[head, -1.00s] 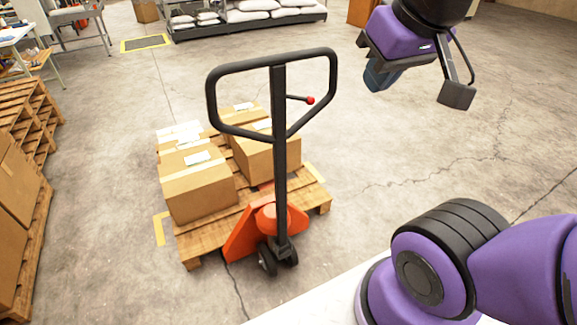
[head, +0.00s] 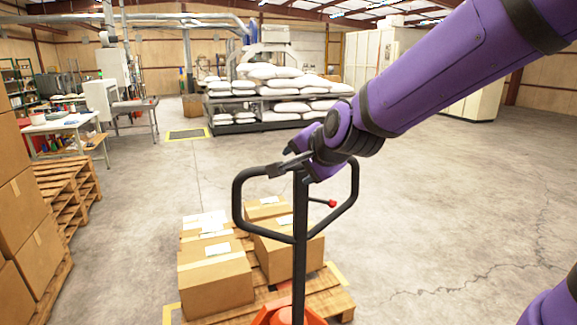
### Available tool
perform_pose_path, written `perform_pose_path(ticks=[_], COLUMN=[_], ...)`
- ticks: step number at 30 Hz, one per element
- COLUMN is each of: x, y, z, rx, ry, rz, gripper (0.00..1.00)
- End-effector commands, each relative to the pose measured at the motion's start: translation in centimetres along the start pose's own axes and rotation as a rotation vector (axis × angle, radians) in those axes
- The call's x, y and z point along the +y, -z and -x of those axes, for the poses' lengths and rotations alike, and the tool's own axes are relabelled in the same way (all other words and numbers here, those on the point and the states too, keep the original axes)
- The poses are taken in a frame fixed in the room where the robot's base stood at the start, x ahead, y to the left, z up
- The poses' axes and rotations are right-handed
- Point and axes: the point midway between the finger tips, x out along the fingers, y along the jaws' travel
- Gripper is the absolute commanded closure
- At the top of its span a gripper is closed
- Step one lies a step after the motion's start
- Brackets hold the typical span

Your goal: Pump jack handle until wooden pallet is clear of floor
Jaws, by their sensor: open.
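The pallet jack's black loop handle (head: 237,213) stands upright in the middle of the head view, with a small red-tipped lever (head: 331,203) inside the loop. The jack's orange body (head: 290,316) shows at the bottom edge. Its forks are under the wooden pallet (head: 338,298), which carries several cardboard boxes (head: 215,279). My gripper (head: 288,166) is open at the top bar of the handle, with its fingers at the bar. My wrist hides part of the bar. The pallet's underside and its gap to the floor are out of sight.
Stacked boxes (head: 22,215) and empty pallets (head: 70,190) stand at the left. A white table (head: 62,122) is behind them. A rack with white sacks (head: 275,102) stands at the back. The concrete floor (head: 430,210) to the right is clear.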

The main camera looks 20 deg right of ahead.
Motion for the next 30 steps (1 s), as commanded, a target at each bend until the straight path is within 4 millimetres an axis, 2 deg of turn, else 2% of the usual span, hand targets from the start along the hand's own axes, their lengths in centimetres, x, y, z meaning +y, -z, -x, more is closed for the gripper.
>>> perform_pose_path(ticks=[1,3,6,10,17,30], x=[-0.2,-0.6,-1.0,-1.2,-1.3,-1.8], y=[-0.1,0.1,0.4,0.6,0.9,1.8], z=[-1.6,-3.3,-5.1,-6.4,-7.5,-12.8], rx=[0.021,0.057,0.099,0.132,0.144,0.143], ry=[0.018,0.053,0.096,0.132,0.143,0.141], rz=[-0.077,-0.19,-0.316,-0.411,-0.441,-0.439], gripper=[0.36,0.36,0.36,0.36,0.36,0.36])
